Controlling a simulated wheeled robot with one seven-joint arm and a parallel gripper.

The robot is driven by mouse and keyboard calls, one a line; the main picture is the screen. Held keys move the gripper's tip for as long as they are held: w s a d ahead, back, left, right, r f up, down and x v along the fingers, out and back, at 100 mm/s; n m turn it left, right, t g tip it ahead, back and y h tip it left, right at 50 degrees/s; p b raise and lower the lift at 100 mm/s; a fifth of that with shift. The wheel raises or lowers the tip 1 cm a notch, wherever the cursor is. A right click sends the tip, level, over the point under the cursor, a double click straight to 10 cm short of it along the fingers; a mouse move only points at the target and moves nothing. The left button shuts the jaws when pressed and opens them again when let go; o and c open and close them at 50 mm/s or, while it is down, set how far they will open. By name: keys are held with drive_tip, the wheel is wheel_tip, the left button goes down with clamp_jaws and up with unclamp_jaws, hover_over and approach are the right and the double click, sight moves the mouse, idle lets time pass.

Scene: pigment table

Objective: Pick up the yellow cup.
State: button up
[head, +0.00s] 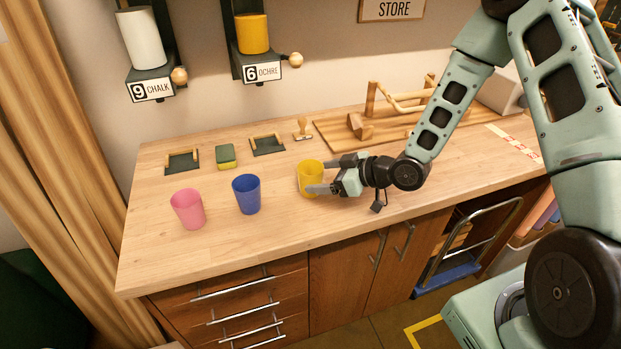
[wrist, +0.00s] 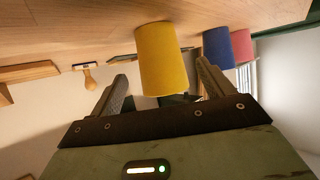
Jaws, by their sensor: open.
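The yellow cup (head: 309,180) stands upright on the wooden tabletop, to the right of the blue cup. My gripper (head: 322,175) is at its right side, low over the table and level with it, with a finger on either side of the cup's near part. In the wrist view the yellow cup (wrist: 162,62) appears ahead, between the two open fingers (wrist: 160,82), with space on both sides. The picture there is upside down. Whether a finger touches the cup I cannot tell.
A blue cup (head: 246,194) and a pink cup (head: 188,209) stand to the left. Behind are a green sponge (head: 225,156), a wooden stamp (head: 302,129) and a wooden board with a rack (head: 340,137). The table's front strip is clear.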

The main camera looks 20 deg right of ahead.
sight(310, 178)
drive_tip(key=p+x, duration=0.1)
drive_tip(key=x, duration=0.3)
drive_tip(key=shift+a, duration=0.2)
drive_tip(key=shift+c, duration=0.3)
drive_tip(key=c, duration=1)
drive_tip(key=shift+w, duration=0.1)
